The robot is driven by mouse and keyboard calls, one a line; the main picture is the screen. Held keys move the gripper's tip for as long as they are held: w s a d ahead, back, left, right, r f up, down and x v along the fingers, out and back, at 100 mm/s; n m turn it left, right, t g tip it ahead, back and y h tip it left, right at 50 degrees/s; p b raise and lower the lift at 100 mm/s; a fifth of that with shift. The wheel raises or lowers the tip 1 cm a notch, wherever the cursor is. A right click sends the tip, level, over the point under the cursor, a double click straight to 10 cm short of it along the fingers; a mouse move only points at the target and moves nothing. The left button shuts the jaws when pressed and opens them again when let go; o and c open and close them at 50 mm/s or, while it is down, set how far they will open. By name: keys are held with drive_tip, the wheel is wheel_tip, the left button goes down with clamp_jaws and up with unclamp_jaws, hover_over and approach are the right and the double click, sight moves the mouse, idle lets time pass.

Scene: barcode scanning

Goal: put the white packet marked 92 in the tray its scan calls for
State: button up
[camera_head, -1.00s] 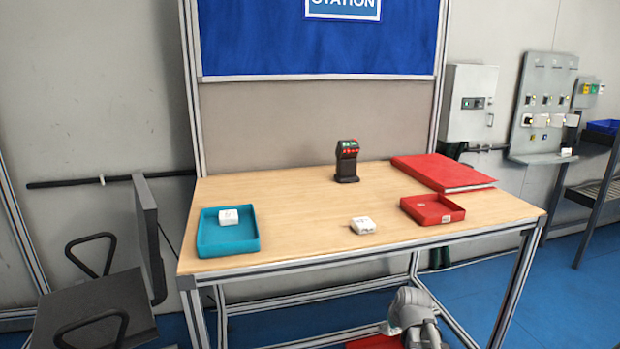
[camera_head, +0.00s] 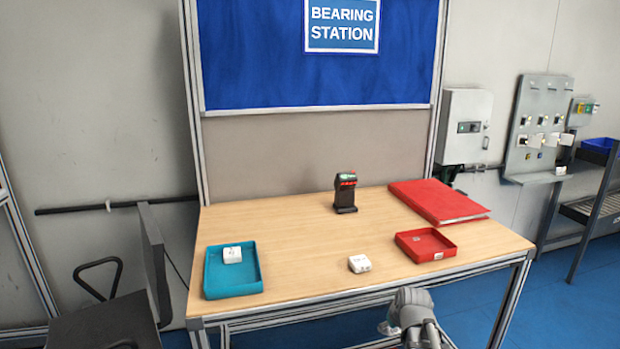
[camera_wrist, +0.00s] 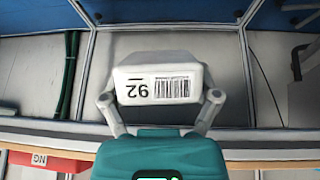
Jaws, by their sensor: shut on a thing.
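The white packet marked 92 (camera_wrist: 158,84) is held between the two fingers of my gripper (camera_wrist: 160,103) in the wrist view. Its barcode and number face the camera and read upside down. In the head view my gripper (camera_head: 388,328) is low in front of the table's front edge, with the packet barely showing there. A teal tray (camera_head: 233,290) on the table's left holds another white packet (camera_head: 232,255). A red tray (camera_head: 446,254) is at the right. The wrist view shows a red edge labelled NG (camera_wrist: 60,162). A dark scanner (camera_head: 345,194) stands at the back.
Another white packet (camera_head: 360,264) lies on the table (camera_head: 300,240) between the trays. A red binder (camera_head: 438,201) lies at the back right. A chair (camera_head: 100,310) stands at the left. The table's middle left is clear.

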wheel_tip(320, 180, up, 12)
drive_tip(key=p, duration=1)
drive_tip(key=shift+f+p, duration=0.15)
drive_tip(key=shift+p, duration=0.2)
idle(0.5)
drive_tip(key=shift+s, duration=0.1)
